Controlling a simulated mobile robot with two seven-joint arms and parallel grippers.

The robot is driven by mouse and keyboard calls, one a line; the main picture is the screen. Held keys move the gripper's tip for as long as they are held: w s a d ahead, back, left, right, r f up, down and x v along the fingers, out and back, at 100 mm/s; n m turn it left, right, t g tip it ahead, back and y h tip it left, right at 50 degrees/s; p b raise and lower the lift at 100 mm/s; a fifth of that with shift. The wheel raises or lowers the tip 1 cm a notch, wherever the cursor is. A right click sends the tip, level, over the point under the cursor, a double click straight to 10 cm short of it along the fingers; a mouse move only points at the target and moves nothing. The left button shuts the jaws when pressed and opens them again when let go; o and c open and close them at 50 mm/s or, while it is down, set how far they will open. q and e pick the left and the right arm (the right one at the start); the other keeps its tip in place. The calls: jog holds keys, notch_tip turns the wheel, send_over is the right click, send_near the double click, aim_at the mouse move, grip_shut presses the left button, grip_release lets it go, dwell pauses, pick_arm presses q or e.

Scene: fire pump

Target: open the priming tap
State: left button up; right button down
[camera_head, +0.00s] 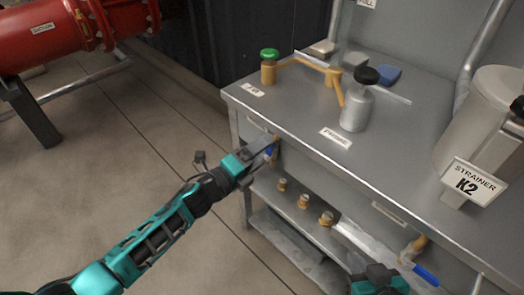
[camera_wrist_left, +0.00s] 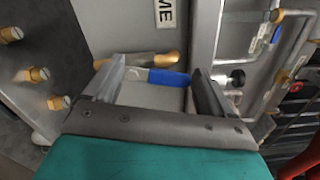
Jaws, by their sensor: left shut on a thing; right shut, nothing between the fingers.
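The tap with a blue lever (camera_wrist_left: 168,77) and a brass body (camera_wrist_left: 165,60) is between my left gripper's fingers in the left wrist view. In the head view its blue lever (camera_head: 268,151) shows only as a small bit at the bench's front left corner. My left gripper (camera_head: 267,146) is shut on this lever; it also shows in the left wrist view (camera_wrist_left: 157,88). The lever lies across from one finger towards the other. My right gripper (camera_head: 379,279) is only partly in view at the bottom edge, shut and empty, left of another blue-handled tap (camera_head: 427,276).
The steel bench (camera_head: 300,112) carries brass pipework with a green knob (camera_head: 269,54), a grey bottle (camera_head: 357,108) and a blue block (camera_head: 388,75). Several brass fittings (camera_head: 304,201) stand below. A strainer (camera_head: 495,115) is at right.

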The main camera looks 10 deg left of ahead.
pick_arm(q)
jog(key=shift+w+a+f+n+p, duration=0.1)
jog(key=shift+a+n+p, duration=0.1)
jog(key=shift+n, duration=0.5)
jog(key=shift+w+a+n+p, duration=0.1)
jog(key=shift+a+n+p, duration=0.1)
jog(key=shift+n, duration=0.5)
jog(key=o, duration=1.3)
jog(key=p+v, duration=0.1)
jog(key=v, duration=1.2)
jog(key=shift+n+p, duration=0.3)
